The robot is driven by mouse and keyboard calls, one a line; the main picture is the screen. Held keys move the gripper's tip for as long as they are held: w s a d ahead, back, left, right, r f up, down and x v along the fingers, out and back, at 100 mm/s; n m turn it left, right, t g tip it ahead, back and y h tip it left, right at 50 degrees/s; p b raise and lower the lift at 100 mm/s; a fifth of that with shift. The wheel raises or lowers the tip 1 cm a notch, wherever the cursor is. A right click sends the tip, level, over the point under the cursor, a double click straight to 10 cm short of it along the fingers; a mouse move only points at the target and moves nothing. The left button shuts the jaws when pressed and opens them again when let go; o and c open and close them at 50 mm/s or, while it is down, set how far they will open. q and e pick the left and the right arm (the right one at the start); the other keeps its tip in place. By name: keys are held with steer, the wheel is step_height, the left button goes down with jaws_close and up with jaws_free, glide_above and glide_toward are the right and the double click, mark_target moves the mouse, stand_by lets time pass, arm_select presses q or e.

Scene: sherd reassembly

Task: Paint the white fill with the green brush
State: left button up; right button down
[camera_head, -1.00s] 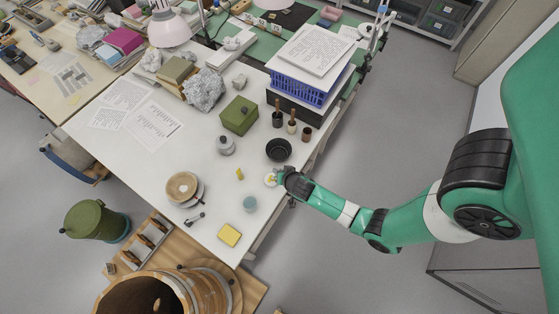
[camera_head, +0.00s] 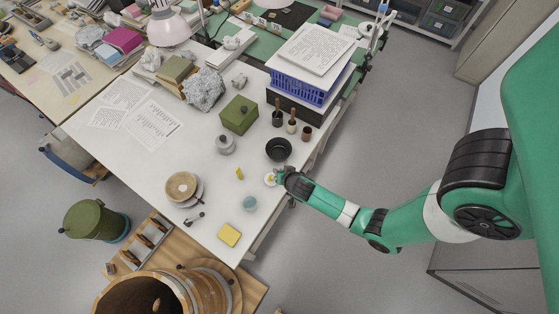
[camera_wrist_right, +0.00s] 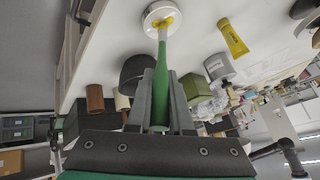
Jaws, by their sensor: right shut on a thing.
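My right gripper (camera_head: 278,178) is at the table's right edge, beside a small white dish (camera_head: 269,180). In the right wrist view, the gripper (camera_wrist_right: 160,75) is shut on the green brush (camera_wrist_right: 161,95). The brush points away from the fingers, and its tip is at the yellow paint in the white dish (camera_wrist_right: 150,12). Whether the tip touches the paint I cannot tell. A round tan vessel (camera_head: 182,186) with a pale ring sits on the table to the left. I cannot make out the white fill on it. My left gripper is not in view.
Near the gripper are a black bowl (camera_head: 278,150), a yellow tube (camera_head: 239,173), a grey jar (camera_head: 225,145) and a pale blue cup (camera_head: 250,204). A yellow sponge (camera_head: 229,235) lies near the front corner. The tabletop between tube and vessel is clear.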

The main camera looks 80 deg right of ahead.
steer(key=shift+a, duration=0.1)
steer(key=shift+w+a, duration=0.1)
steer(key=shift+a, duration=0.2)
steer(key=shift+s+d, duration=0.25)
steer(key=shift+d, duration=0.5)
step_height(320, 180, up, 5)
steer(key=p, duration=0.4)
steer(key=shift+p, duration=0.3)
